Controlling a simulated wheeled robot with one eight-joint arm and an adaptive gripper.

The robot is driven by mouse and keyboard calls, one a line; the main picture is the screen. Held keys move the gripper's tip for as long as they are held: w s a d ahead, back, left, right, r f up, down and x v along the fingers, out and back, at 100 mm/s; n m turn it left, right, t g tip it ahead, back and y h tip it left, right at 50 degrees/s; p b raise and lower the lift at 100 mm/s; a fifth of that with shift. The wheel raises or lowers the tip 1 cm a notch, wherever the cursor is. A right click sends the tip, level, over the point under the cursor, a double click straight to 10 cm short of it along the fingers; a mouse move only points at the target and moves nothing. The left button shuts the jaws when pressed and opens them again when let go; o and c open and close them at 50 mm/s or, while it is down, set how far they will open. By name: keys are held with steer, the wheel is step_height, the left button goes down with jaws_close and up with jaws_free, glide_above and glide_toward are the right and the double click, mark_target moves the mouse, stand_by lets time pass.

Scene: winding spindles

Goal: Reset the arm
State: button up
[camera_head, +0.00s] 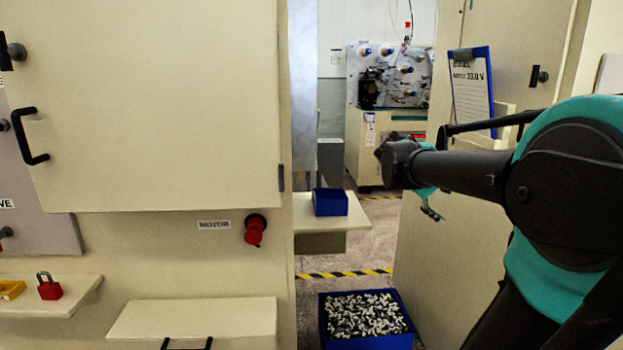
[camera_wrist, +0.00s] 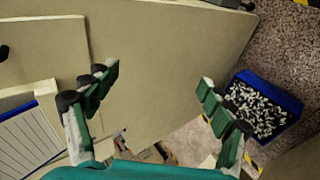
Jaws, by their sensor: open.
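My gripper (camera_wrist: 152,112) is open in the wrist view, with its two green-padded fingers spread wide and nothing between them. Beyond the fingers is a beige cabinet panel. In the head view my arm reaches in from the right edge at about mid-height, in front of a beige cabinet (camera_head: 447,250). The fingers are mostly hidden behind the wrist there; a small part shows below it.
A blue bin of small grey-white parts (camera_head: 365,315) sits on the floor, also in the wrist view (camera_wrist: 262,105). An empty-looking blue box (camera_head: 330,202) stands on a ledge. A clipboard (camera_head: 472,88) hangs near my arm. A beige cabinet door (camera_head: 150,100) fills the left.

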steer(key=s+a+f+y, duration=0.3)
steer(key=s+a+f, duration=0.2)
steer(key=f, duration=0.4)
steer(key=s+a+f+t+y, duration=0.1)
steer(key=s+a+f+y, duration=0.2)
steer(key=a+f, duration=0.4)
steer(key=s+a+f+m+y, duration=0.1)
steer(key=s+a+f+y, duration=0.3)
steer(key=f, duration=0.8)
steer(key=s+a, duration=0.2)
steer(key=shift+s+a+f+t, duration=0.25)
steer(key=shift+s+t, duration=0.05)
